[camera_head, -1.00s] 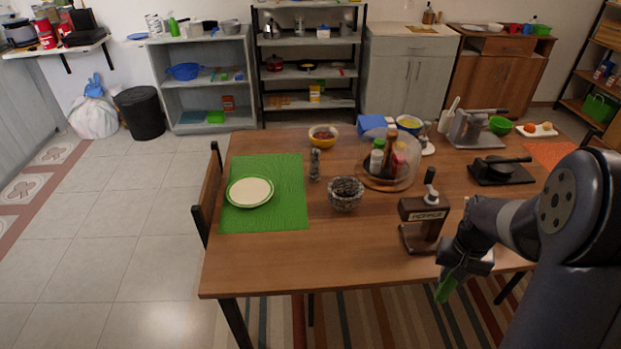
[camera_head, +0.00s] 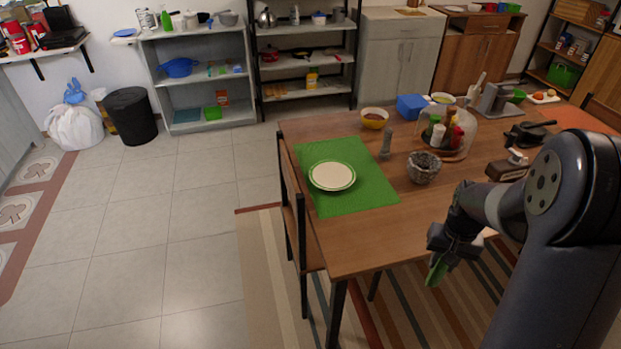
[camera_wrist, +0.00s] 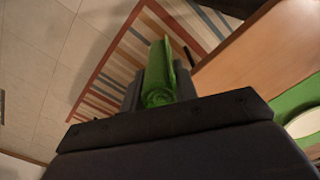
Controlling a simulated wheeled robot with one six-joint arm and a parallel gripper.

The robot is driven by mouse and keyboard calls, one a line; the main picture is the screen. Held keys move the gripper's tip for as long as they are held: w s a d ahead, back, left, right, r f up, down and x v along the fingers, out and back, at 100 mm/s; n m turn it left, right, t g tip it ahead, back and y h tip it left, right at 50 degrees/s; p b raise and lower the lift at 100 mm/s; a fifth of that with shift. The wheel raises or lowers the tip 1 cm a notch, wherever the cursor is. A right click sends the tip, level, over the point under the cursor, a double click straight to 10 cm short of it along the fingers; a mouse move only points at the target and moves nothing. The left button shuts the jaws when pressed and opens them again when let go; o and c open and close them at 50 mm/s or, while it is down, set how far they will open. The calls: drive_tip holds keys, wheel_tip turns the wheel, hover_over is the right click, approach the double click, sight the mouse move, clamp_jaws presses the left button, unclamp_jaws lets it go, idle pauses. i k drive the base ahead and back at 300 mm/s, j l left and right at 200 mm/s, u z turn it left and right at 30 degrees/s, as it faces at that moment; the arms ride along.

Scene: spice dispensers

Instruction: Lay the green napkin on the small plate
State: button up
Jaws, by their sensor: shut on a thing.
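The green napkin (camera_head: 437,271) hangs below my gripper (camera_head: 446,254), which is shut on it. In the wrist view the napkin (camera_wrist: 160,75) looks rolled or bunched between the fingers (camera_wrist: 156,92). The small plate (camera_head: 332,176), pale with a green rim, lies on the green placemat (camera_head: 375,192) at the left end of the table. Part of the plate (camera_wrist: 306,124) also shows at the right of the wrist view. My gripper is off the table's front edge, to the right of the plate and nearer the camera.
The wooden table (camera_head: 352,240) has bare room in front of the placemat. A stone mortar (camera_head: 423,169), a grey shaker (camera_head: 387,141) and a spice carousel (camera_head: 450,152) stand right of the plate. A chair (camera_head: 297,220) stands at the left edge.

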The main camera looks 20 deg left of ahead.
sight(332, 175)
drive_tip(key=j+z, duration=0.1)
drive_tip(key=j, duration=0.45)
drive_tip(key=k+j, duration=0.1)
drive_tip(key=j, duration=0.4)
drive_tip(key=k+j+z, duration=0.15)
drive_tip(key=j, duration=0.9)
drive_tip(key=z, duration=0.05)
